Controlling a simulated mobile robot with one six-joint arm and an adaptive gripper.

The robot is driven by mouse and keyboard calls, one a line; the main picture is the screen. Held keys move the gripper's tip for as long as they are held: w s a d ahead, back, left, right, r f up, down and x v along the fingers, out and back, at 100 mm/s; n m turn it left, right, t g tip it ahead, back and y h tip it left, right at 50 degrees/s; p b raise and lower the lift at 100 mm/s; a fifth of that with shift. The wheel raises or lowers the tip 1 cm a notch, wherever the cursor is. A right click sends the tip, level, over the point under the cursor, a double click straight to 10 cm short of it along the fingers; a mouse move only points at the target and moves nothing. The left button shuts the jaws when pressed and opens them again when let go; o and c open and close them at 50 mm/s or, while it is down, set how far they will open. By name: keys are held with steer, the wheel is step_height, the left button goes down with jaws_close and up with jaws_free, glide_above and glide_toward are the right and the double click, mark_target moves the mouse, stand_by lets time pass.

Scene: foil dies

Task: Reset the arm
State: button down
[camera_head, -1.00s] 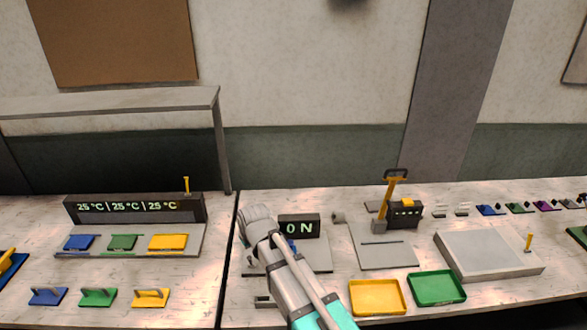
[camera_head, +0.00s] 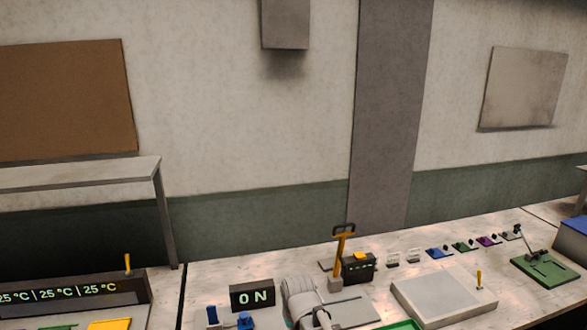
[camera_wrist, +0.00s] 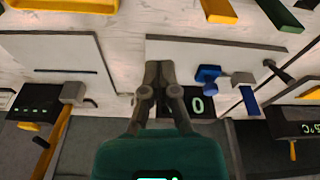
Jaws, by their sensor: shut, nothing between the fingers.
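My gripper (camera_wrist: 158,72) shows in the wrist view with its two dark fingers together and nothing between them. It hangs over the bench near the grey plate (camera_wrist: 215,52) of the station with the ON display (camera_wrist: 200,104); the gap below the fingers cannot be told. In the head view a grey part of my arm stands at the bottom middle, right of the ON display (camera_head: 252,296). My fingers cannot be made out there.
A yellow-handled lever press (camera_head: 341,255) stands at the back beside a dark control box (camera_head: 359,268). A pale raised block (camera_head: 440,292) lies to the right. A temperature display (camera_head: 70,295) is at the left. A green-based lever device (camera_head: 544,270) is at the far right.

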steer(key=s+d+m+g, duration=0.1)
steer(key=s+d+m, duration=0.1)
steer(key=d, duration=0.6)
steer(key=s+d+f+m+g, duration=0.1)
steer(key=s+d+m, duration=0.1)
steer(key=s+d, duration=0.3)
steer(key=d+b, duration=0.1)
steer(key=d, duration=0.3)
steer(key=shift+f+h, duration=0.2)
steer(key=shift+h, duration=0.2)
steer(key=shift+s+d, duration=0.1)
